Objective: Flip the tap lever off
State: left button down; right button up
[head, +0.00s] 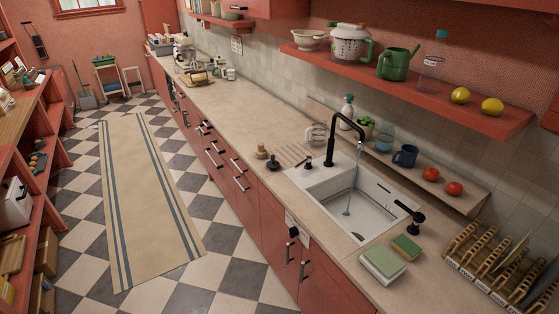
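The black tap (331,147) stands at the back left of the white sink (325,201), its curved neck reaching over the basin. A thin stream of water (352,180) runs from its spout into the basin. A small black fitting (308,162) stands beside the tap's base on the left; I cannot tell for sure whether it is the tap lever. Another black fitting (415,224) with a sideways top stands at the sink's right end. Neither of my grippers is in view.
A green sponge (406,247) and a pale green block (383,263) lie in front right. A wooden rack (495,265) is further right. A red shelf (420,87) overhangs the back.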

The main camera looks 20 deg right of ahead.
aim_at(309, 159)
jog(key=z, duration=0.25)
jog(key=i, duration=0.6)
jog(key=z, duration=0.8)
jog(key=i, duration=0.35)
jog(key=z, duration=0.35)
